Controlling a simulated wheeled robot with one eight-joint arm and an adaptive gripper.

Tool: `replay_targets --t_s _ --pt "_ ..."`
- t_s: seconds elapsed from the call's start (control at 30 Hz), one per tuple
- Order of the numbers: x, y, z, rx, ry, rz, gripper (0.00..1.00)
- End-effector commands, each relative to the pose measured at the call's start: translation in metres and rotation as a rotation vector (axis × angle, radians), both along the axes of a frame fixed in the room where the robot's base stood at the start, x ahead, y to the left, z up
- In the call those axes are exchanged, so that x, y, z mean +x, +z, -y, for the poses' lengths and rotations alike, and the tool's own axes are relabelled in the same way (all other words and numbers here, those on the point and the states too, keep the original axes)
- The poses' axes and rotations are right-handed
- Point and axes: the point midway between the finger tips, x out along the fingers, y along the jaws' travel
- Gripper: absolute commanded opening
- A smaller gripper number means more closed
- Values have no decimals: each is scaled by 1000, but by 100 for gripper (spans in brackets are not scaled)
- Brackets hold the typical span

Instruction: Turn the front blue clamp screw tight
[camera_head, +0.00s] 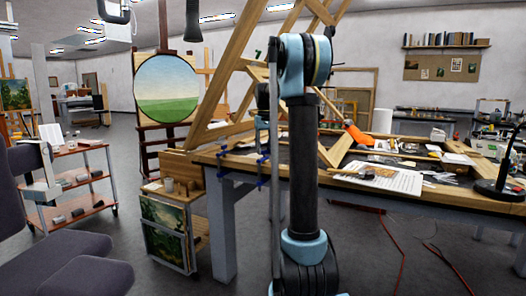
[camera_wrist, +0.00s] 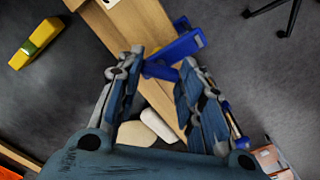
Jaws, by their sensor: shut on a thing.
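In the wrist view a blue clamp (camera_wrist: 182,44) sits over a wooden beam (camera_wrist: 148,30). Its blue lower end, which looks like the screw handle (camera_wrist: 160,71), lies between the fingertips. My gripper (camera_wrist: 162,64) is shut on this blue part, one finger on each side, with a gap between the fingers lower down. In the head view small blue clamps show at the left end of the workbench, one at the corner (camera_head: 222,173) and another beside my arm (camera_head: 263,158). My gripper cannot be made out there. How far the screw is turned cannot be told.
The workbench (camera_head: 420,187) holds papers (camera_head: 378,178), a leaning wooden frame (camera_head: 228,75) and a black lamp (camera_head: 496,186). A small cabinet with paintings (camera_head: 166,232) stands left of it. A yellow object (camera_wrist: 35,43) lies at the wrist view's left.

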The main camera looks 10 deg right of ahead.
Motion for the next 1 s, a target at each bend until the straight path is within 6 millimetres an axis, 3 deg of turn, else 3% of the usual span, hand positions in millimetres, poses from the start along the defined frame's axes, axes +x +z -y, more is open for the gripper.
replay_targets --t_s 1.0 --pt "1 0 0 1 -962 2 11"
